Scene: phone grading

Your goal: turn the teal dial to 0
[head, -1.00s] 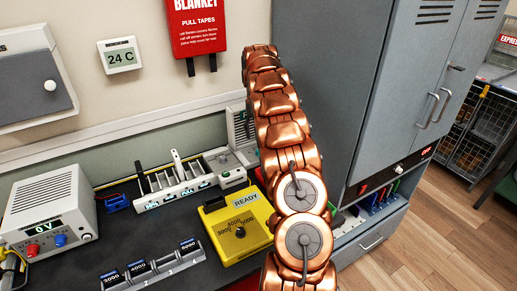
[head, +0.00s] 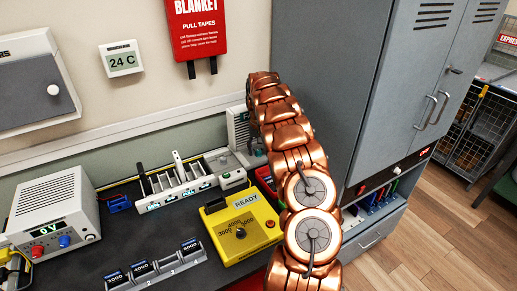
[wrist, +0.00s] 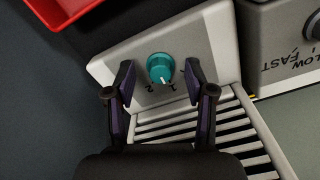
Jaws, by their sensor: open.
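The teal dial (wrist: 160,68) is a round knob with a white pointer line on a pale grey panel (wrist: 212,40). In the wrist view its pointer faces the lower right, near the printed marks 1 and 2. A 0 mark cannot be made out. My gripper (wrist: 158,72) is open, with its dark fingers on either side of the dial and a gap on each side. In the head view a small bit of the teal dial (head: 258,153) shows beside my copper arm, which hides my gripper and most of the panel.
A vented grille (wrist: 190,130) lies beside the panel. A grey box with a knob, marked FAST (wrist: 290,50), stands to the right. A red tray (wrist: 62,8) is at upper left. In the head view, a yellow tester reading READY (head: 238,225) sits near my arm.

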